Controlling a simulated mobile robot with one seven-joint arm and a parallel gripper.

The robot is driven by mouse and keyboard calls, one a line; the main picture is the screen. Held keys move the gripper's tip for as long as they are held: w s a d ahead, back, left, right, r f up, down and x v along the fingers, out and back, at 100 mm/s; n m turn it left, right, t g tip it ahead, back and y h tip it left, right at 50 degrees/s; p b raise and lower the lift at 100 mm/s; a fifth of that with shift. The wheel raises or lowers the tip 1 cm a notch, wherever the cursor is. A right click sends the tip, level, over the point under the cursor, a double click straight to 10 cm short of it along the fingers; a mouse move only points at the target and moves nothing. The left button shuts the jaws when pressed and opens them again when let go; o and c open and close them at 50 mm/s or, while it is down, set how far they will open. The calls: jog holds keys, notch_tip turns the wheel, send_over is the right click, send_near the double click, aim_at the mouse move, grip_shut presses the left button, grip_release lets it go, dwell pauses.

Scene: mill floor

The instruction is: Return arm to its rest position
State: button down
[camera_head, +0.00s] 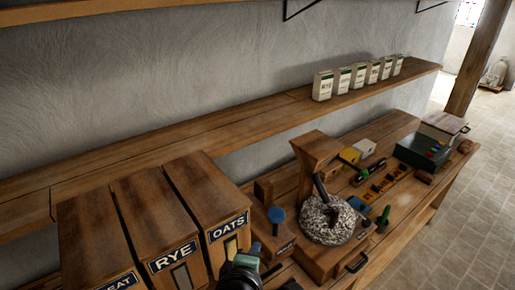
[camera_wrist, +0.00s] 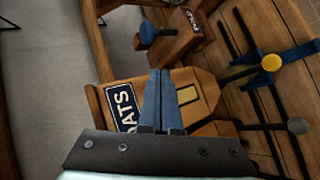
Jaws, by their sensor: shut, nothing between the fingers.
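My gripper (camera_wrist: 160,74) shows in the wrist view with its two blue fingers together, shut and empty. Its fingers lie in front of the wooden bin labelled OATS (camera_wrist: 124,107). In the head view, a dark and teal part of my arm shows at the bottom edge, in front of the OATS bin (camera_head: 212,205); I cannot make out the fingertips there. Whether the fingers touch the bin cannot be told.
The RYE bin (camera_head: 150,225) stands left of OATS. A grey stone mill (camera_head: 330,228) with a wooden hopper (camera_head: 316,158) stands to the right. Several white packets stand on the wall shelf (camera_head: 230,130). A green box (camera_head: 422,148) lies at the bench's far end.

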notch_tip(320, 180, up, 25)
jog(key=w+m+t+y, duration=0.2)
jog(key=m+t, duration=0.4)
jog(key=m, duration=0.9)
jog(key=s+r+t+b, duration=0.9)
jog(key=s+b, duration=0.4)
jog(key=b, duration=0.3)
jog(key=shift+s+d+r+m+t, duration=0.15)
jog(key=shift+s+d+m+t, duration=0.1)
jog(key=shift+m+t, duration=0.25)
jog(key=shift+w, duration=0.1)
